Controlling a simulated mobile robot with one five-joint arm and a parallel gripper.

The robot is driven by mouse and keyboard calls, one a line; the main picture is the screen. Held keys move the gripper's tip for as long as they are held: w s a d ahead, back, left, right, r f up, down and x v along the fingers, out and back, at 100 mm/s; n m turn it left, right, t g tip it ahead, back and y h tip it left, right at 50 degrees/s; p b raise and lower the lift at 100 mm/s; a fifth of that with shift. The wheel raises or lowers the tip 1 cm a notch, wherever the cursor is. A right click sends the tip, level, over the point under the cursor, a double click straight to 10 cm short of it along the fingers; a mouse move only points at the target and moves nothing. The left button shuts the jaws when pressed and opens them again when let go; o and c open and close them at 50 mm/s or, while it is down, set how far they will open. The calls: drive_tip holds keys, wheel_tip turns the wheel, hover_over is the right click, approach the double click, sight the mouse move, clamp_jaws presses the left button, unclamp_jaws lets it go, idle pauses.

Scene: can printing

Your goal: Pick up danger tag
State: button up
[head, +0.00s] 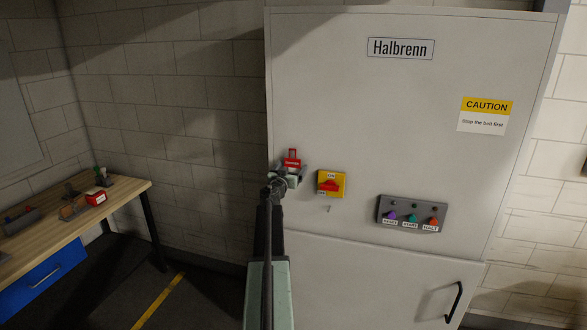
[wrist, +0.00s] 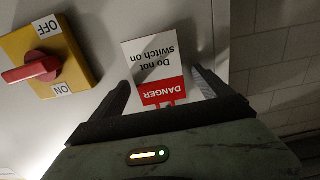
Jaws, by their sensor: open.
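The danger tag (wrist: 152,62) is flat against the cabinet front in the wrist view, upside down there. It has a red DANGER band, a white part reading "Do not switch on" and a red loop at the band's end. In the head view its red loop and band (head: 291,163) show at the cabinet's left edge, and my gripper hides its lower part. My gripper (wrist: 160,80) is open, with one finger on each side of the tag; I cannot tell whether they touch it. It also shows in the head view (head: 289,174).
A yellow switch (head: 331,183) with a red handle is close right of the tag. A control panel (head: 412,214) with coloured knobs is further right on the cabinet (head: 370,110). A wooden bench (head: 125,196) with several small items stands at the left.

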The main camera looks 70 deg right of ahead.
drive_tip(key=c, duration=1.4)
drive_tip(key=shift+c, duration=0.2)
drive_tip(key=shift+r, duration=0.15)
